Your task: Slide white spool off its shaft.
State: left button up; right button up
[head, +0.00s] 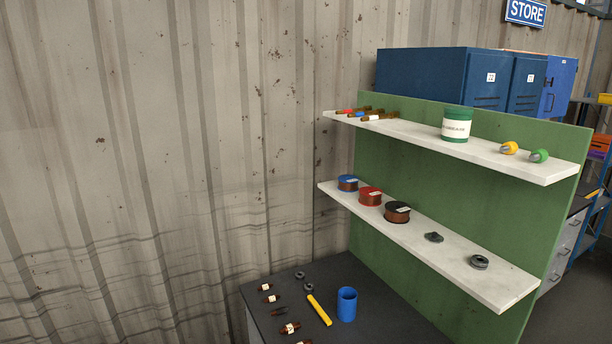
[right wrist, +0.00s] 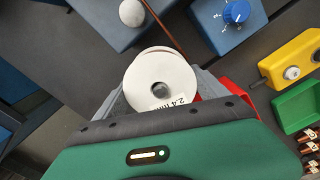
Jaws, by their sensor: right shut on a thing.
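The white spool (right wrist: 150,72) shows in the right wrist view, its round face toward the camera, with a label reading "2.4 mm" and a dark hole at its centre. My right gripper (right wrist: 160,82) is shut on it, with grey finger parts showing at both sides of the spool. I cannot tell whether a shaft is inside the spool's hole. A thin copper-coloured wire or rod (right wrist: 164,25) runs upward behind the spool. The head view shows neither gripper and no white spool. My left gripper is in no view.
Beyond the spool are a blue box with a white knob (right wrist: 131,12) and one with a blue dial (right wrist: 235,11). A yellow box (right wrist: 292,58) and green tray (right wrist: 297,104) lie at right. The head view shows white shelves (head: 440,250) and a blue cup (head: 347,304).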

jog(key=shift+d+r+p, duration=0.1)
jog(key=shift+r+p, duration=0.3)
jog(key=shift+r, duration=0.45)
jog(key=shift+r+p, duration=2.65)
jog(key=shift+r, duration=0.75)
